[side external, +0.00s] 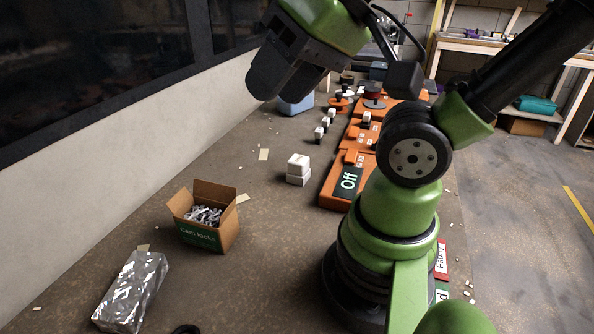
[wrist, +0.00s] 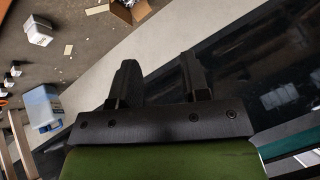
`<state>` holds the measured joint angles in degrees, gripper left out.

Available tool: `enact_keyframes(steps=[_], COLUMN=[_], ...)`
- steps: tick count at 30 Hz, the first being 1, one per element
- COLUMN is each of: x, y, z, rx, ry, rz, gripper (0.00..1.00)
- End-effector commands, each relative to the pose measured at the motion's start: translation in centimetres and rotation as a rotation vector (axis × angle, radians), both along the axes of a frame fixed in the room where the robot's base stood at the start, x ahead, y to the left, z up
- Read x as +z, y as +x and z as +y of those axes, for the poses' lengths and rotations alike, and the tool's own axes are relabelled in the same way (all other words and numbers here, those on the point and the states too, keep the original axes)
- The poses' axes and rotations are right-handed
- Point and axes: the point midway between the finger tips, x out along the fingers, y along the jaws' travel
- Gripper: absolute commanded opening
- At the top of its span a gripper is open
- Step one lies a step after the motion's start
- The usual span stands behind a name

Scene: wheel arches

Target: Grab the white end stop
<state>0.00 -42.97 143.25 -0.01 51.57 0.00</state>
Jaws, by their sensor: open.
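A white block (side external: 298,168), which looks like two pieces stacked, stands on the bench left of the orange board. It also shows at the upper left of the wrist view (wrist: 38,30). Several small white-and-black pieces (side external: 326,123) stand in a row behind it, and another white piece (side external: 366,117) sits on the orange board. I cannot tell for certain which is the end stop. My gripper (side external: 272,90) is raised, well above and apart from all of them. In the wrist view its two fingers (wrist: 159,68) are spread with nothing between them.
An open cardboard box (side external: 207,232) of metal parts and a silver-wrapped block (side external: 131,292) lie at the front left. The orange board (side external: 340,185) carries an "Off" label. A blue bin (side external: 296,104) stands behind. A wall with dark windows (side external: 90,60) runs along the left.

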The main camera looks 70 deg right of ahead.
Motion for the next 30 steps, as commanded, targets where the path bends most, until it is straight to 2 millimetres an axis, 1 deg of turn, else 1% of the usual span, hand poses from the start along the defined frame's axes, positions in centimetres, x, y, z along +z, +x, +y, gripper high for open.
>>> enact_keyframes(steps=[11, 12, 14, 15, 16, 17, 26, 29, 30], x=[0.0, 0.0, 0.0, 0.0, 0.0, 0.0, 0.0, 0.0, -0.1], y=[0.0, 0.0, 0.0, 0.0, 0.0, 0.0, 0.2, 1.4, 2.1], z=[0.0, 0.0, 0.0, 0.0, 0.0, 0.0, -0.2, -0.9, -1.5], rx=[0.0, 0.0, 0.0, 0.0, 0.0, 0.0, -0.023, -0.139, -0.218], ry=[0.0, 0.0, 0.0, 0.0, 0.0, 0.0, 0.009, 0.052, 0.082], rz=[0.0, 0.0, 0.0, 0.0, 0.0, 0.0, 0.009, 0.056, 0.084], gripper=[0.43, 0.47, 0.61, 0.7, 0.77, 0.81, 0.81, 0.81, 0.81])
